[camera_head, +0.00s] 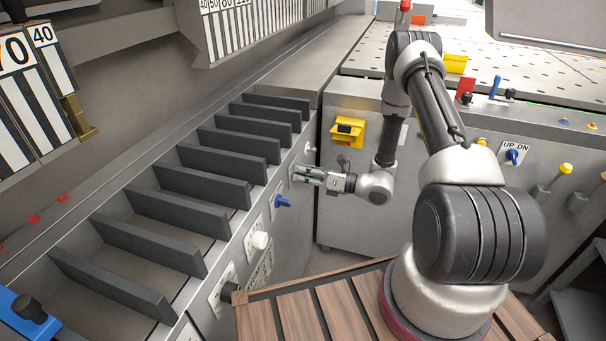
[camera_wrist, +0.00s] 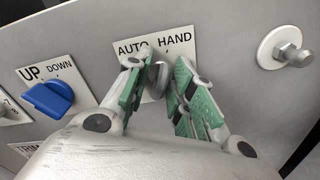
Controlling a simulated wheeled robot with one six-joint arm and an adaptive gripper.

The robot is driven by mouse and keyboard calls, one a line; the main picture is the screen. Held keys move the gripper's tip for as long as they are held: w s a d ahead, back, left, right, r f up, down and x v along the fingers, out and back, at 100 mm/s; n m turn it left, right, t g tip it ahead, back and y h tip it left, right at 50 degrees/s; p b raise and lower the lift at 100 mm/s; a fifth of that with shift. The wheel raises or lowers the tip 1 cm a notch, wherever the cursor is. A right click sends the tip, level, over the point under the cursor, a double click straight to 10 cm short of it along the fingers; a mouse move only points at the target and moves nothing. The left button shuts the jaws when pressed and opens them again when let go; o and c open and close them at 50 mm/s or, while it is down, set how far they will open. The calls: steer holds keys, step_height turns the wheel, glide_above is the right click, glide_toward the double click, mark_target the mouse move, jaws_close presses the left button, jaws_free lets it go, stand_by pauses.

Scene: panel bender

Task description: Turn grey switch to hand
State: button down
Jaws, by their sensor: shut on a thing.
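The grey switch (camera_wrist: 158,78) sits on a white plate (camera_wrist: 181,42) marked AUTO and HAND in the wrist view. My gripper (camera_wrist: 161,82) has its green-padded fingers on either side of the knob, shut on it. The fingers hide part of the knob, so which label it points to is hard to tell. In the head view my gripper (camera_head: 299,172) reaches to the upper part of the machine's front panel, and the switch is hidden there.
A blue UP/DOWN switch (camera_wrist: 48,97) is left of the gripper, and a metal stud (camera_wrist: 293,55) is on the right. A white knob (camera_head: 260,240) and a black knob (camera_head: 230,291) sit lower on the panel. A yellow box (camera_head: 347,130) is on the cabinet nearby.

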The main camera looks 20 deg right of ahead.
steer(key=shift+m, duration=0.3)
steer(key=c, duration=1.6)
jaws_free()
steer(key=shift+o, duration=0.2)
steer(key=v, duration=1.2)
